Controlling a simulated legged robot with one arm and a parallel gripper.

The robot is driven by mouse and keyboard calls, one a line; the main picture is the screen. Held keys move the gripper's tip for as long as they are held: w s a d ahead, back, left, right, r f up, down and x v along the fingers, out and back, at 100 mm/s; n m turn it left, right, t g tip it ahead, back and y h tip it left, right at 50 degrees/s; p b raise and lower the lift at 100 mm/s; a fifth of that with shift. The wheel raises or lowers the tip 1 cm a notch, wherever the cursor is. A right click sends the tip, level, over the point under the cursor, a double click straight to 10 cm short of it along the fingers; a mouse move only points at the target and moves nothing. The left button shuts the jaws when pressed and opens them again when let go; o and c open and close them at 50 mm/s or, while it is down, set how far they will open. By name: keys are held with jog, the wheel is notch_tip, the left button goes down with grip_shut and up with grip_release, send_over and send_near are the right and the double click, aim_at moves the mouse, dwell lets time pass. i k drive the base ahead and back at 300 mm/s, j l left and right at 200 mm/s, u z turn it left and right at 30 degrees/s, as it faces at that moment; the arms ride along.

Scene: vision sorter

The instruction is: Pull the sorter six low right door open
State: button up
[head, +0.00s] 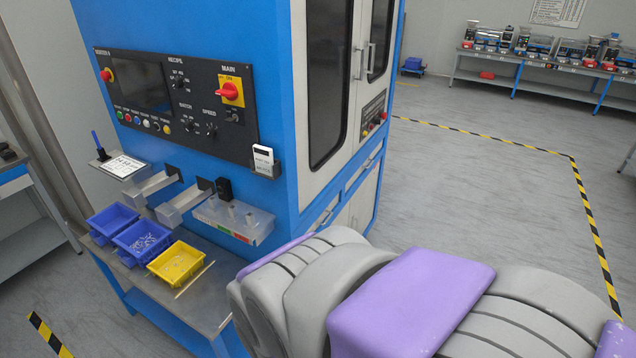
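The blue sorter (272,110) stands at centre-left in the head view. Its front panel (155,72) has a small label at the top left that seems to read sorter 6. On its right-hand side, below the tall windowed doors, are pale low doors. The low right door (366,200) is partly visible and looks shut. Its lower part is hidden behind my grey and purple arm, and I cannot make out its handle clearly. My arm fills the lower right foreground. My gripper is not in view.
A low side table (205,300) in front of the sorter bears two blue bins (143,238) and a yellow bin (176,264). Open grey floor (480,180) lies right of the sorter, bounded by yellow-black tape (588,215). A loaded bench (550,82) stands at the back right.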

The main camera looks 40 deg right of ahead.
aim_at(360, 207)
jog(key=z, duration=1.6)
jog(key=i+l+u, duration=0.1)
jog(key=i, duration=0.4)
jog(key=i+l+u, duration=0.1)
jog(key=i+l, duration=0.15)
jog(key=i, duration=0.25)
jog(key=i+l+u, duration=0.1)
jog(key=i, duration=0.4)
jog(key=i+l+u, duration=0.1)
jog(key=i+l, duration=0.25)
jog(key=i, duration=0.15)
jog(key=i+l+u, duration=0.1)
jog(key=i+l, duration=0.2)
jog(key=i, duration=0.15)
